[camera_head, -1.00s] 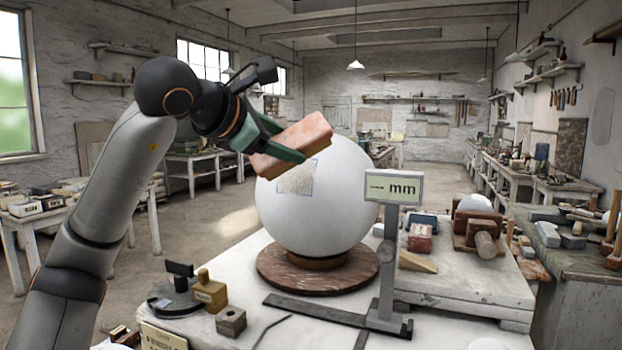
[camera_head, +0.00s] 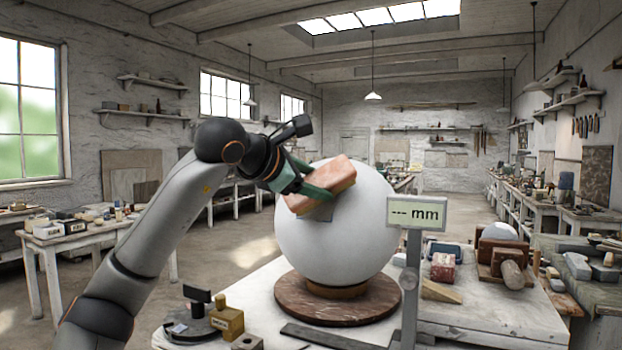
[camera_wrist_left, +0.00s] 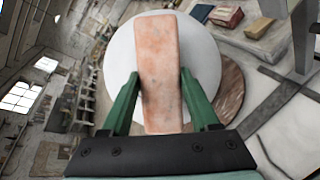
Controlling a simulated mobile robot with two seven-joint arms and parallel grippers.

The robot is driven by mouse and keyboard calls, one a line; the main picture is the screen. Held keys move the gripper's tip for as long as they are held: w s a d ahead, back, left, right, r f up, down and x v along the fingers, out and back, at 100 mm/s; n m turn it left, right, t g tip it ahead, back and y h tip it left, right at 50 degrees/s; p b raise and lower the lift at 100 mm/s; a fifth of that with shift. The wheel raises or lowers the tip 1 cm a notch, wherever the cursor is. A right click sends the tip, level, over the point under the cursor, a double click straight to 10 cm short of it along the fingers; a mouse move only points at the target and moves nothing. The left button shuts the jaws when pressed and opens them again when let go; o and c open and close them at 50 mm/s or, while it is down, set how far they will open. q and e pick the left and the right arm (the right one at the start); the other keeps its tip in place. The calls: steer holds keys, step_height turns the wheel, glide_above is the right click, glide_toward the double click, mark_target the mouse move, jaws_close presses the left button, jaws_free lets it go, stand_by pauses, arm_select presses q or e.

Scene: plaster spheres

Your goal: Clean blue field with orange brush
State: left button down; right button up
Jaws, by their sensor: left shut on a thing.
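The orange brush (camera_head: 326,182) is a pinkish-orange block with a paler edge. My left gripper (camera_head: 314,192) has green fingers shut on it and holds it tilted against or just in front of the upper left of a big white sphere (camera_head: 350,240); whether it touches cannot be told. The blue field is a small grey patch with a bluish outline (camera_head: 318,214) on the sphere, partly hidden by the brush. In the left wrist view the brush (camera_wrist_left: 160,70) lies between the fingers, over the sphere (camera_wrist_left: 205,60). My right gripper is not in view.
The sphere stands on a round brown base (camera_head: 300,298) on a white table. A gauge (camera_head: 417,213) reading "--- mm" stands at its right front. A yellow block (camera_head: 227,320) and a dark stand (camera_head: 192,318) are at the front left. Wooden blocks (camera_head: 500,262) lie right.

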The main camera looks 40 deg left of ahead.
arm_select(q)
steer(key=shift+w+a+f, duration=0.2)
steer(key=shift+w+f, duration=0.05)
steer(key=shift+w, duration=0.15)
stand_by(0.6)
steer(key=shift+s+a+f+b, duration=0.55)
steer(key=shift+s+a, duration=0.1)
steer(key=shift+s, duration=0.1)
steer(key=shift+w+d+r+p, duration=0.5)
steer(key=shift+r+p, duration=0.05)
steer(key=shift+p, duration=0.35)
steer(key=shift+w+d+r+p, duration=0.65)
steer(key=shift+w+p, duration=0.2)
steer(key=shift+p, duration=0.2)
steer(key=shift+w+d, duration=0.15)
steer(key=shift+d, duration=0.05)
steer(key=shift+f, duration=0.1)
